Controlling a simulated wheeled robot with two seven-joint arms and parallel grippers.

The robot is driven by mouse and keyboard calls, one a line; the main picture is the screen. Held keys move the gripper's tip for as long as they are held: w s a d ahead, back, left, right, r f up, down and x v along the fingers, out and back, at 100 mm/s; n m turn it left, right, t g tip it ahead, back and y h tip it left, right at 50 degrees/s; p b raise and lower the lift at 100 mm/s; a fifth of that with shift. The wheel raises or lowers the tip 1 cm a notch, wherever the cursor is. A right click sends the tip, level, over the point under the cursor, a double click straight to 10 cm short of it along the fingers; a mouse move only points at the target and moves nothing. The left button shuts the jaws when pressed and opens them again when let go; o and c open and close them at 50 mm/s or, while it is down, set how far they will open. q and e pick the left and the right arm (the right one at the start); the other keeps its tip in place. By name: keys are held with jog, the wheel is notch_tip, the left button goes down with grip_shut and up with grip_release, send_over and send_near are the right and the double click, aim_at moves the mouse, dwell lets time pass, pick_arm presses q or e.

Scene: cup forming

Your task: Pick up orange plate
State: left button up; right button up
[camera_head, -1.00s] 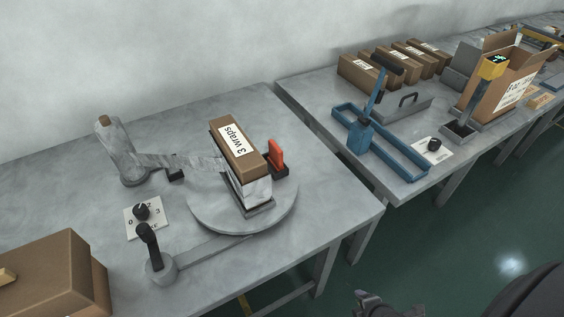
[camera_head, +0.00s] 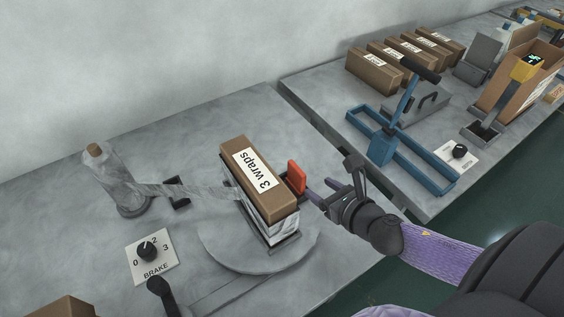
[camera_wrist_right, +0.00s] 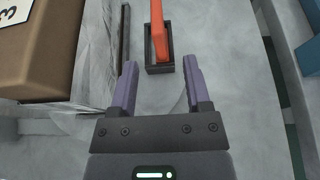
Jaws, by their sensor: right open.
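The orange plate (camera_head: 296,178) stands upright beside the wrapped box on the round turntable. In the right wrist view the orange plate (camera_wrist_right: 158,30) rises from a small dark holder (camera_wrist_right: 160,66). My right gripper (camera_head: 313,192) is just to the right of the plate in the head view. In the wrist view my right gripper (camera_wrist_right: 160,82) is open and empty, its two purple fingers spread, with the plate and holder ahead of the gap between them. The fingers do not appear to touch the plate. My left gripper is not in view.
A brown box (camera_head: 258,182) labelled "3 wraps" sits on the turntable (camera_head: 225,255), close left of the plate. A film roll (camera_head: 115,180) and a brake dial (camera_head: 148,251) are further left. A second table with a blue frame (camera_head: 425,168) stands right, past a gap.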

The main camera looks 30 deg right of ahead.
aim_at(296, 172)
jog(key=b+x, duration=0.1)
jog(key=x, duration=0.4)
jog(key=b+x, duration=0.1)
jog(key=x, duration=0.3)
jog(key=shift+w+a, duration=0.25)
jog(key=shift+w, duration=0.1)
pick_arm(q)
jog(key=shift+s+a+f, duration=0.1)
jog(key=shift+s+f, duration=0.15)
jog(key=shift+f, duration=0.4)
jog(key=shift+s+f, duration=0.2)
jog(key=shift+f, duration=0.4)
pick_arm(e)
jog(key=shift+r, duration=0.1)
grip_shut()
